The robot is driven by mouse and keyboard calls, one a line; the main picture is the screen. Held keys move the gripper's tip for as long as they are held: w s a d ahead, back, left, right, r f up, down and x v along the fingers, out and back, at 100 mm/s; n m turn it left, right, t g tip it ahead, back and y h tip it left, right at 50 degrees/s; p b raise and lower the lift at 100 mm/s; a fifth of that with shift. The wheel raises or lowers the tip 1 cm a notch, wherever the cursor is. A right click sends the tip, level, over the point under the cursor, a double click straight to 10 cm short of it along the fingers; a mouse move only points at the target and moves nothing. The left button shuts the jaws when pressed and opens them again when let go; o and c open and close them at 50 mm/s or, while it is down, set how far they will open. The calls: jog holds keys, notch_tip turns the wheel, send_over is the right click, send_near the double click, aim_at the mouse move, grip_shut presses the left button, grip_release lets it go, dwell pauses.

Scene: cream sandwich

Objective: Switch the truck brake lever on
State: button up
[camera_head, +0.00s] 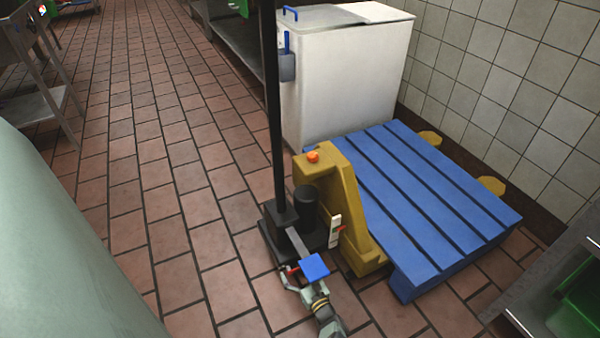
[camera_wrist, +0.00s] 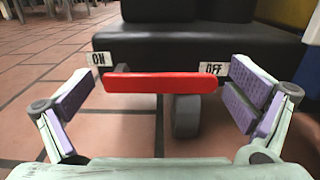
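The brake lever is a red bar (camera_wrist: 160,83) low at the front of the pallet truck's black base (camera_wrist: 200,40). In the wrist view it lies crosswise between an ON label (camera_wrist: 98,59) at left and an OFF label (camera_wrist: 213,69) at right; I cannot tell its setting. My gripper (camera_wrist: 162,98) is open, with one purple-padded finger to each side of the bar and no visible contact. In the head view, my gripper (camera_head: 298,279) is beside the black base (camera_head: 290,238); only a small red bit of the lever (camera_head: 292,269) shows there.
The yellow truck body (camera_head: 338,195) stands beside a blue pallet (camera_head: 420,200), with a white bin (camera_head: 340,85) behind. A black upright handle (camera_head: 273,110) rises from the base. A dark wheel (camera_wrist: 186,115) sits under the lever. Tiled floor (camera_head: 150,190) is clear at left.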

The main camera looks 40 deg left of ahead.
jog(key=c, duration=1.6)
